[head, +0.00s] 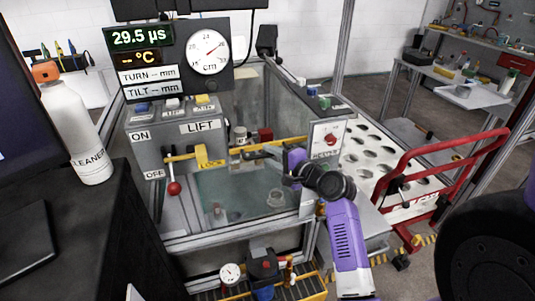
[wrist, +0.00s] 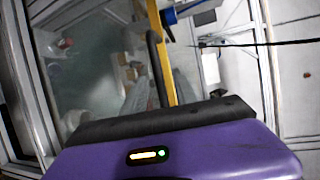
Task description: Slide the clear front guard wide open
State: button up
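The clear front guard (head: 240,190) is a see-through panel across the front of the machine, with a yellow bar (head: 285,143) along its upper edge. In the wrist view my purple gripper body fills the bottom and hides most of the fingers. Whether they are apart, or closed on the handle, cannot be made out.
A lever with a red knob (head: 174,188) stands left of the guard beside the ON/OFF panel. A white cleaner bottle (head: 78,130) stands on the dark bench at left. A red-railed cart (head: 440,165) is at right. A yellow-edged tray (head: 312,278) lies in front below.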

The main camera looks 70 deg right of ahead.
jog(key=shift+x, duration=0.75)
grip_shut()
dwell(0.9)
